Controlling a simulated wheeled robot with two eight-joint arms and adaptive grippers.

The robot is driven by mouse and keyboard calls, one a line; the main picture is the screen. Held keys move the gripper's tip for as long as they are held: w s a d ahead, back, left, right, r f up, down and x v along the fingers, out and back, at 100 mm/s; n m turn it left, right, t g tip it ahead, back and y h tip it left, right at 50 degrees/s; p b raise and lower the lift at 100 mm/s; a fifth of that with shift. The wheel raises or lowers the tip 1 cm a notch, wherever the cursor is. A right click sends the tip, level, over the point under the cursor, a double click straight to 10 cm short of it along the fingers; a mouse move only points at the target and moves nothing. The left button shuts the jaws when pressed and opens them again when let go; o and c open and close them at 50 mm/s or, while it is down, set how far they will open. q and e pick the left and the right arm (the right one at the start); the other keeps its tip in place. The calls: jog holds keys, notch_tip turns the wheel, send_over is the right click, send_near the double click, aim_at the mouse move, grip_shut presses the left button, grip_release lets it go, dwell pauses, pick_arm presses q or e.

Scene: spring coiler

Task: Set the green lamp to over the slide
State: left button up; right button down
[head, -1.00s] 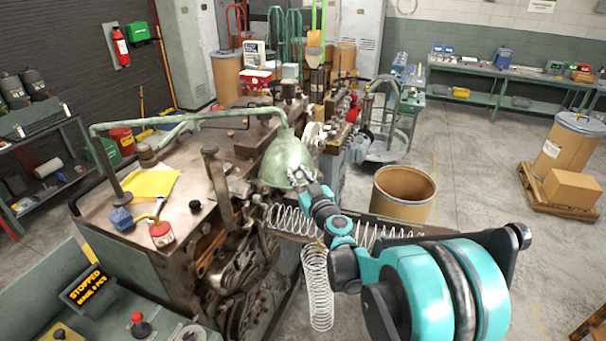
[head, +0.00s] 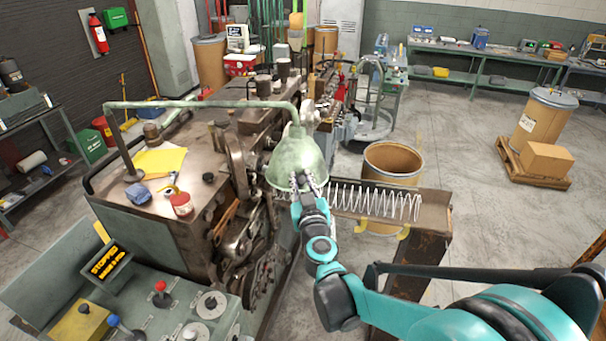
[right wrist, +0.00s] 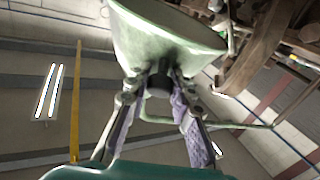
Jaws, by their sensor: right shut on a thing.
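The green lamp (head: 297,160) has a bell-shaped shade on a jointed green arm (head: 200,104) that rises from a post on the machine top. My right gripper (head: 305,183) is at the lower rim of the shade. In the right wrist view the two fingers (right wrist: 155,95) close around a dark stub below the green shade (right wrist: 165,40). The slide (head: 432,208) is a brown trough right of the machine, with wire coil springs (head: 375,202) lying along it. The shade hangs by the slide's left, machine-side end. My left gripper is not in view.
The spring coiler (head: 225,165) fills the middle left. A control panel (head: 185,310) with a display reading STOPPED stands at front left. An open brown drum (head: 392,160) stands behind the slide. Open floor lies to the right.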

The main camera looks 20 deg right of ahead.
jog(key=c, duration=1.3)
grip_release()
jog(key=shift+w, duration=0.1)
jog(key=v, duration=1.2)
